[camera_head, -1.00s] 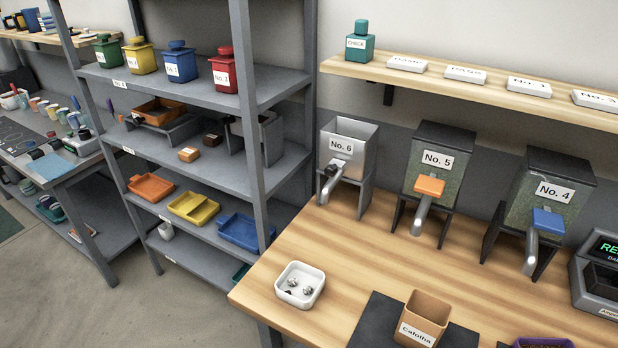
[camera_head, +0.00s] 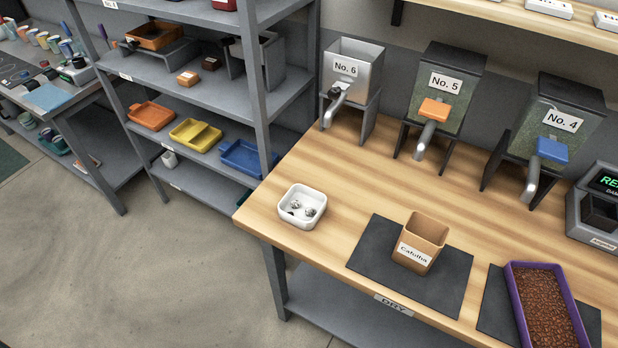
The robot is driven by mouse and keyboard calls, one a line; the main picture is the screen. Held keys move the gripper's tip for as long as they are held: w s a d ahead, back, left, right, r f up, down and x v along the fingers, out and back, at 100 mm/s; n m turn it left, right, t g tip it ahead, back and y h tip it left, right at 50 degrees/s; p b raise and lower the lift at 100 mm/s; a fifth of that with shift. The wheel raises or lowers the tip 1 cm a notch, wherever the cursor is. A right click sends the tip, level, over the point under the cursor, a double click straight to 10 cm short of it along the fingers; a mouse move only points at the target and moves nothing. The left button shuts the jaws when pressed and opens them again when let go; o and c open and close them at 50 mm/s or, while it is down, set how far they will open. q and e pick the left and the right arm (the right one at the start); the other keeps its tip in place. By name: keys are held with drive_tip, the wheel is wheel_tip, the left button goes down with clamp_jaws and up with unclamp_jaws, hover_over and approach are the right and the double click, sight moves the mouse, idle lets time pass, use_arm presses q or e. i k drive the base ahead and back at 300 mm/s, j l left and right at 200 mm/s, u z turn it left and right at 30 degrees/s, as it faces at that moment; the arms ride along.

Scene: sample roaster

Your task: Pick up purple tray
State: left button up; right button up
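The purple tray (camera_head: 510,290) lies on a dark mat at the lower right of the wooden table. It is a long rectangular tray filled with brown beans or granules. Its near end is cut off by the bottom edge of the view. Neither of my grippers shows in the head view.
Left of the tray, a tan box labelled Cafolha (camera_head: 421,243) stands on another dark mat (camera_head: 376,262). A white dish (camera_head: 302,206) sits near the table's left corner. Dispensers No. 6 (camera_head: 350,85), No. 5 (camera_head: 440,100) and No. 4 (camera_head: 550,140) stand behind. A grey shelf rack (camera_head: 262,100) stands left.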

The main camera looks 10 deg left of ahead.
sight(546, 312)
drive_tip(key=z, duration=1.55)
drive_tip(key=j+u, duration=0.15)
drive_tip(key=u, duration=0.75)
drive_tip(key=z, duration=1)
drive_tip(key=i, duration=0.05)
